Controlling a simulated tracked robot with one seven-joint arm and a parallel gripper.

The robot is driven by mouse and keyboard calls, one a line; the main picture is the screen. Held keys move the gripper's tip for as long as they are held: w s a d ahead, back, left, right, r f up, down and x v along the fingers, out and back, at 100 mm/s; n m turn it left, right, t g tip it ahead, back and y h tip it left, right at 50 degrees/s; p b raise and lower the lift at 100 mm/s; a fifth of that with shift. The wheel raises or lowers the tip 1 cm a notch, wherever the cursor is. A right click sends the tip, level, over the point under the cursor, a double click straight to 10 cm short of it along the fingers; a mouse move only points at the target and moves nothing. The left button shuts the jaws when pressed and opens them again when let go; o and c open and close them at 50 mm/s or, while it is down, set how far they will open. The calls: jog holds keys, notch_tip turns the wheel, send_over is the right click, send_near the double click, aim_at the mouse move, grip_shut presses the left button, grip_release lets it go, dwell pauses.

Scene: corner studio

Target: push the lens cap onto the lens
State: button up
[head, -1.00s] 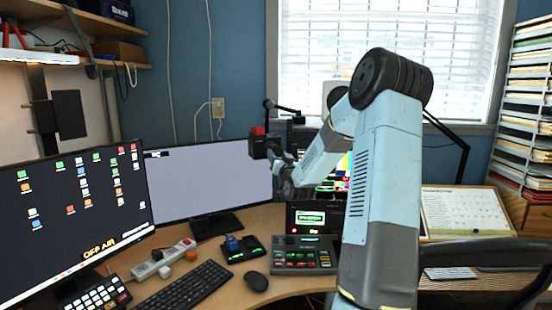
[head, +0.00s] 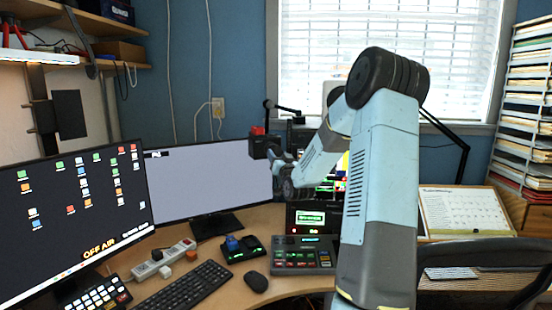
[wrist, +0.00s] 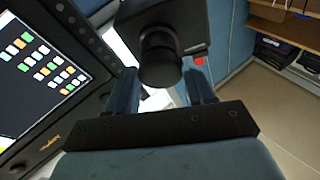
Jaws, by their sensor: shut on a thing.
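The black camera (head: 263,146) with a red block on top is in front of the rear monitor in the head view. In the wrist view its dark body (wrist: 182,22) is at the top, with the lens side toward me. My gripper (head: 278,160) is right at the camera's lens side; in the wrist view my gripper (wrist: 162,80) has a blue finger on each side of a round black piece. That piece, the lens cap (wrist: 160,72), is held between the fingers, in line with the lens. Black on black hides whether cap and lens touch.
The rear monitor (head: 210,183) stands behind the camera, and a larger monitor (head: 75,205) is at left. A switcher panel (head: 303,256), keyboard (head: 185,291) and mouse (head: 256,281) lie on the desk below. A desk lamp (head: 463,150) and chair (head: 490,270) are at right.

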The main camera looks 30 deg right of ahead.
jog(key=shift+w, duration=0.45)
jog(key=o, duration=1.1)
jog(key=v, duration=1.4)
jog(key=shift+w, duration=0.1)
